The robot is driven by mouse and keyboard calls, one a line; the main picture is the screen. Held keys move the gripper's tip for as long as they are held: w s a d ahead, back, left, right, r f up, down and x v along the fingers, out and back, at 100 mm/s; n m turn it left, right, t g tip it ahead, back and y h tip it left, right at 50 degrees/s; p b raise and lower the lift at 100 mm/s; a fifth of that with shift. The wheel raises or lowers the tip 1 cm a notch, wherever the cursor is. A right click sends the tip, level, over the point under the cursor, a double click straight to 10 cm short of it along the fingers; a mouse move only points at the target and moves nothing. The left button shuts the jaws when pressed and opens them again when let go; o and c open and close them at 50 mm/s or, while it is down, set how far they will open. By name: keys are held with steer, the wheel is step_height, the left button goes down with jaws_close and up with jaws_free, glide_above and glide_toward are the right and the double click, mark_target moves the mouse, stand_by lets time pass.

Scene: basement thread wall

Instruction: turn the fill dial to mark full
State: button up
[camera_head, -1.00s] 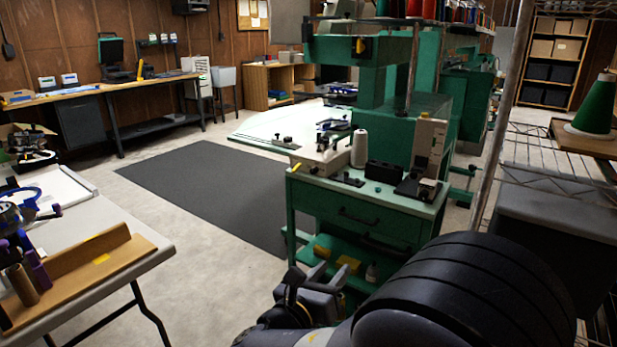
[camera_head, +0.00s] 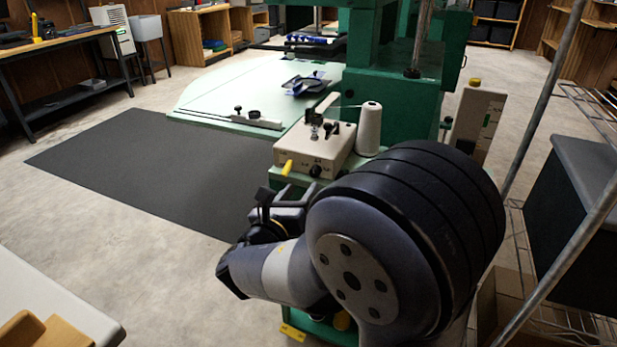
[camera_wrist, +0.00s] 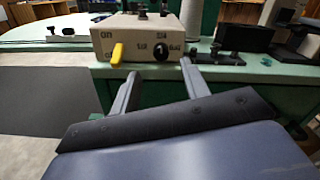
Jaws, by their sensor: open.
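A cream box (camera_head: 300,150) with a black round dial (camera_head: 316,171) on its front stands on the green stand. In the wrist view the dial (camera_wrist: 160,49) is on the box's front face (camera_wrist: 135,58), with small printed marks around it. A light pointer line on the dial looks roughly upright; the marks are too small to read surely. A yellow lever (camera_wrist: 117,54) is left of the dial, beside other printed marks. My gripper (camera_wrist: 158,68) is open and empty, its two fingers apart in front of and below the dial, not visibly touching it. It also shows in the head view (camera_head: 284,196).
A white thread cone (camera_head: 369,130) stands right of the box. Metal fittings and a small black knob sit on the box top. A black block (camera_wrist: 216,38) is on the stand to the right. A wire rack post (camera_head: 548,90) is at the right. Dark mat (camera_head: 130,165) and floor lie clear at left.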

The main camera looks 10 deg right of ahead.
mark_target(313, 174)
steer(key=b+x, duration=0.1)
steer(key=x, duration=0.5)
steer(key=shift+d, duration=0.1)
steer(key=shift+c, duration=0.5)
jaws_close()
